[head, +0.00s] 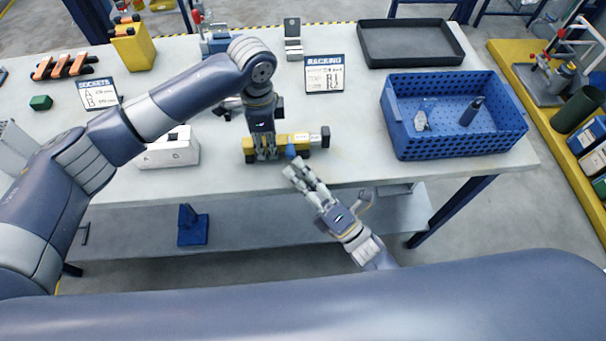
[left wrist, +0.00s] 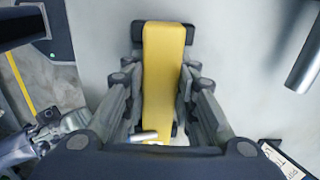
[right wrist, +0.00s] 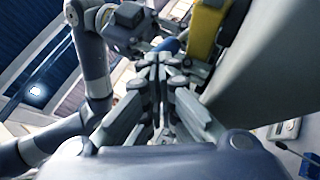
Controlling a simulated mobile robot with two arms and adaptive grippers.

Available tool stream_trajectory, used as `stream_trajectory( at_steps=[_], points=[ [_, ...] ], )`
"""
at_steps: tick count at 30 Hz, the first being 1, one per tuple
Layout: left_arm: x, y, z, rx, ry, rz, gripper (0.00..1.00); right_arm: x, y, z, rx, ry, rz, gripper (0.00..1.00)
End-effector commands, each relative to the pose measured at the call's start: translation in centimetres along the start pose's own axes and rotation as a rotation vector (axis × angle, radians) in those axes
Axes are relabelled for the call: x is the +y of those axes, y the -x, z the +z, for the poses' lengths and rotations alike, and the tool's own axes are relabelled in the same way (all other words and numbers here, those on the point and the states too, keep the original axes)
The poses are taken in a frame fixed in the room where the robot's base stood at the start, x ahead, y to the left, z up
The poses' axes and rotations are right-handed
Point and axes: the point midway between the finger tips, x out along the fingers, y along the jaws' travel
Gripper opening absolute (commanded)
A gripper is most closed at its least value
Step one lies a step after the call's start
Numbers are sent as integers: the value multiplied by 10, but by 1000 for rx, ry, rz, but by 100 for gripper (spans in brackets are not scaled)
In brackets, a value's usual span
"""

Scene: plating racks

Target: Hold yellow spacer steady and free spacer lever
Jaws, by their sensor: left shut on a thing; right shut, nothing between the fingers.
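The yellow spacer (head: 249,143) lies on the table near its front edge, with dark end parts and a light section toward its right. My left gripper (head: 266,156) comes down from above and is shut on the spacer's left part. In the left wrist view the yellow body (left wrist: 163,70) runs between the fingers of the left gripper (left wrist: 160,105). A small blue part (head: 290,151) shows at the spacer's front; I cannot tell if it is the lever. My right gripper (head: 291,167) is shut and empty, just in front of the spacer. The right wrist view shows its fingers together (right wrist: 158,75) beside the yellow body (right wrist: 206,32).
A blue perforated crate (head: 455,150) with two items stands at the right, and a black tray (head: 410,60) behind it. A white box (head: 170,150) stands left of the spacer. A racking sign (head: 324,74) stands behind. The front table edge runs under my right gripper.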

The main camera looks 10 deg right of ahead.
Motion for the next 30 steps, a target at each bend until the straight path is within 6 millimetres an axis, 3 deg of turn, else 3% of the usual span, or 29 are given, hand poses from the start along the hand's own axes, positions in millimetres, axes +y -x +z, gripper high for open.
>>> stream_trajectory(
  at_steps=[30],
  points=[
    [0,0,0,-1,0,1,0,9,-4,3,4,-69,-92,0]
  ],
)
